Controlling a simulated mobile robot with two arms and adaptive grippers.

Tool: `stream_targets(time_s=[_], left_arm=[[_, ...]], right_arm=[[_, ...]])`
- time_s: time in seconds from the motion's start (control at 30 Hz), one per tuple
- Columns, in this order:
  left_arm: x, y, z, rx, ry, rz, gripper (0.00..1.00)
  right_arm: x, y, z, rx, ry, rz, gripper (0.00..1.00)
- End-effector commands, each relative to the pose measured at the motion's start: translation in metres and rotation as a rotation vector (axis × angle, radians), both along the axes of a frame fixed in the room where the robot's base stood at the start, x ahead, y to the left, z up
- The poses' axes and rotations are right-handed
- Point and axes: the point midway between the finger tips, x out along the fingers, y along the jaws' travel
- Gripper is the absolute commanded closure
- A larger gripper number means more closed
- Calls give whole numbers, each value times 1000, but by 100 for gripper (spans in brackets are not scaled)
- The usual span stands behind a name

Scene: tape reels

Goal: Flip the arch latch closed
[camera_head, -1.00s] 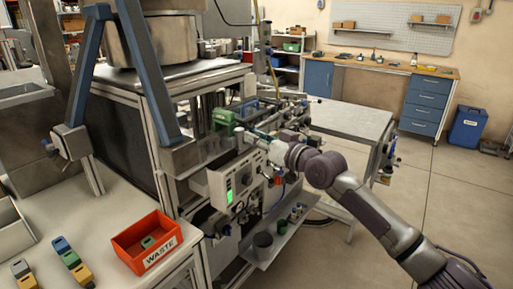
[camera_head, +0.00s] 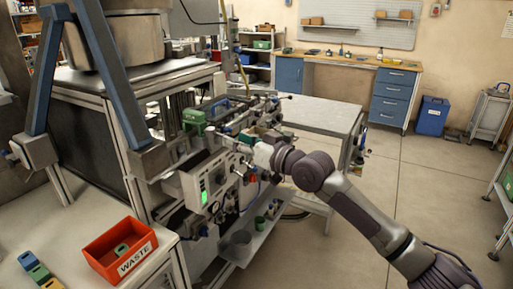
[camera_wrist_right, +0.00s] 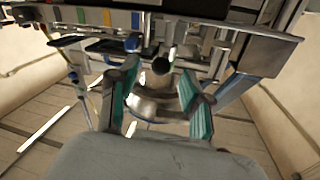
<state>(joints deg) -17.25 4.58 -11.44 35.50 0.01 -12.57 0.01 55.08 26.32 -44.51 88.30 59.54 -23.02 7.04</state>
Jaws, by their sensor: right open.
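I cannot pick out the arch latch with certainty. A green arched bracket (camera_head: 194,121) sits on top of the machine's front, left of my right gripper; it may be part of the latch. My right gripper (camera_head: 240,138) reaches in from the right to the machine's front, above and right of the grey control box. In the right wrist view the teal-padded fingers (camera_wrist_right: 160,95) are apart. A metal cylinder with a dark round end (camera_wrist_right: 161,66) shows between and beyond them; I cannot tell whether they touch it. My left gripper is out of view.
A red waste bin (camera_head: 112,254) stands on the white bench at the lower left. A metal table (camera_head: 325,115) is behind the gripper.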

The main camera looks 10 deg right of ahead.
Motion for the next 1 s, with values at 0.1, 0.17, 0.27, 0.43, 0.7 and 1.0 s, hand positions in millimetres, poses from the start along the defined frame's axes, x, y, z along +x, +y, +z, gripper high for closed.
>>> stream_targets(time_s=[0.1, 0.17, 0.27, 0.43, 0.7, 1.0], left_arm=[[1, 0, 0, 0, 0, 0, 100], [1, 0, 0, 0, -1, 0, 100], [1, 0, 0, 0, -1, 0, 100], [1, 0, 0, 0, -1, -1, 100], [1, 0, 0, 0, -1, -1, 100], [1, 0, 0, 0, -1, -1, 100]], right_arm=[[-20, -20, -1, -3, 0, -2, 51], [-29, -29, -1, -2, 2, -2, 51], [-42, -41, -1, -3, 2, -1, 51], [-55, -53, -1, -1, 1, -1, 51], [-59, -56, 0, -1, 1, 0, 51], [-39, -71, -42, -7, 46, -66, 51]])
